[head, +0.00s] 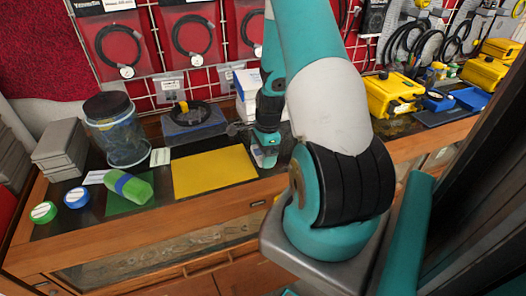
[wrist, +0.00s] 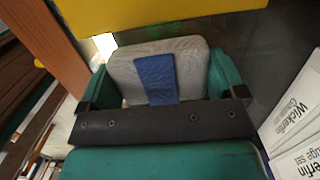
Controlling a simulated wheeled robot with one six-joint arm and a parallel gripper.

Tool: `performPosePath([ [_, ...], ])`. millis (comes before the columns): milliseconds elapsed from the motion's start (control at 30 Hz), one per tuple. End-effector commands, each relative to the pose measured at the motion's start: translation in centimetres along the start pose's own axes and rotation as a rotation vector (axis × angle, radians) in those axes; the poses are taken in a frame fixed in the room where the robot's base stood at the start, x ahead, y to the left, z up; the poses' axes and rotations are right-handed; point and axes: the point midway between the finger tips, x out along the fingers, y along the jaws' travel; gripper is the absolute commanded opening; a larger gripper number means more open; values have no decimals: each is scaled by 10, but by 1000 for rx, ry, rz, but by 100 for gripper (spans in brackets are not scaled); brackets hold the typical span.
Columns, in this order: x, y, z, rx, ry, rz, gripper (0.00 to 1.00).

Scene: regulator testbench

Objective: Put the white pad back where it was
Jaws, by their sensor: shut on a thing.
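The white pad (wrist: 195,62), pale grey-white with a blue band across its middle, sits between the two teal fingers of my gripper (wrist: 165,80) in the wrist view. The fingers are shut on its sides. In the head view my gripper (head: 266,148) is low over the bench, just right of the yellow mat (head: 215,172). The pad shows there only as a small pale patch (head: 257,157), mostly hidden by the gripper. I cannot tell whether it touches the bench. The yellow mat is bare and also shows in the wrist view (wrist: 150,12).
A green pad (head: 130,187) with a blue band lies on a green mat (head: 118,206) at left. A glass jar (head: 117,132) and a gauge tray (head: 195,122) stand behind. White printed boxes (wrist: 298,120) stand close right in the wrist view. Yellow cases (head: 392,95) are at right.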

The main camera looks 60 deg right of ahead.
Motion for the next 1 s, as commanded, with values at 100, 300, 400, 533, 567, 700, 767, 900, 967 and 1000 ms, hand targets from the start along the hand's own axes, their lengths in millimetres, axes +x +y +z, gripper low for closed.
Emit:
performPosePath([
  [100,2,0,0,0,0,0,64],
  [300,3,0,0,0,0,1,100],
  [400,3,1,0,1,0,2,100],
  [533,-2,1,0,1,0,2,100],
  [567,-3,0,0,1,0,1,100],
  [700,-23,-1,0,1,1,-5,100],
  [767,-36,-1,0,1,1,-6,100],
  [900,-68,-1,-1,1,1,-7,100],
  [967,-80,-1,0,1,1,-7,100],
  [1000,-88,-1,0,1,1,-5,100],
])
